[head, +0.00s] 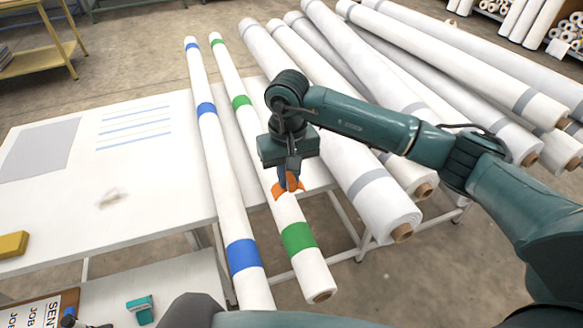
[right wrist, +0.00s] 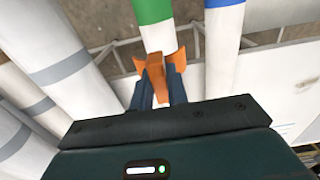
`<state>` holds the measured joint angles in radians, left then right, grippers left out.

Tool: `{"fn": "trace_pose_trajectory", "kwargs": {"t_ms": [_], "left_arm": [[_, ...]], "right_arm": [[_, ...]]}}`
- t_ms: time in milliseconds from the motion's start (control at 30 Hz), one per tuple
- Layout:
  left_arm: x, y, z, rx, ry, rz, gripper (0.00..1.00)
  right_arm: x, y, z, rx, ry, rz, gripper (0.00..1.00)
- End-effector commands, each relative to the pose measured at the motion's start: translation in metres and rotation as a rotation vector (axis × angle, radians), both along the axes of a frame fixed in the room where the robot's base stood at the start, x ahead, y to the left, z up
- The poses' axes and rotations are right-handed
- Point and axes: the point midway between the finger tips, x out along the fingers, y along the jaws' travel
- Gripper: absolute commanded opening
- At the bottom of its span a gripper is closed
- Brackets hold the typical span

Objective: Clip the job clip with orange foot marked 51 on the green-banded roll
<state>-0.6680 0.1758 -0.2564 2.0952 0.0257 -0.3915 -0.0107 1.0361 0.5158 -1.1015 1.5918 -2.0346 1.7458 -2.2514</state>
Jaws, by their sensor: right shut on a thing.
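The green-banded roll (head: 243,143) is a long white tube with green bands, lying on the table and jutting past its front edge. My right gripper (head: 288,178) is over this roll, above its front green band, shut on the orange job clip (head: 278,190). In the right wrist view the clip (right wrist: 157,76) sits between the two dark fingers, and its orange parts show at both sides of the white roll (right wrist: 159,37). I cannot tell whether it grips the roll or only rests against it. No number is readable. My left gripper is not in view.
A blue-banded roll (head: 220,170) lies close on the left. Several grey-banded rolls (head: 358,165) lie on the right. The white table (head: 150,185) is mostly bare at left, with a yellow block (head: 13,244). A teal object (head: 140,308) is on a lower surface.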

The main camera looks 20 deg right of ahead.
Motion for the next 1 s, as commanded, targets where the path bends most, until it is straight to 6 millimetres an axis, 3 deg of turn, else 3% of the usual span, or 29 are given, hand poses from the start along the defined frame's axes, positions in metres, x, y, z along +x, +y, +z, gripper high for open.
{"fn": "trace_pose_trajectory", "kwargs": {"t_ms": [567, 700, 1000], "left_arm": [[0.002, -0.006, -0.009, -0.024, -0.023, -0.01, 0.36], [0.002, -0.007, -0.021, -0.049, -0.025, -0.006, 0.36], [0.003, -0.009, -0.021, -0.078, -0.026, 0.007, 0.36]], "right_arm": [[0.0, 0.0, -0.051, 0.001, 0.001, -0.001, 0.0], [0.0, 0.0, -0.066, 0.0, 0.0, 0.0, 0.0], [0.0, 0.0, -0.072, 0.001, 0.0, 0.0, 0.0]]}}
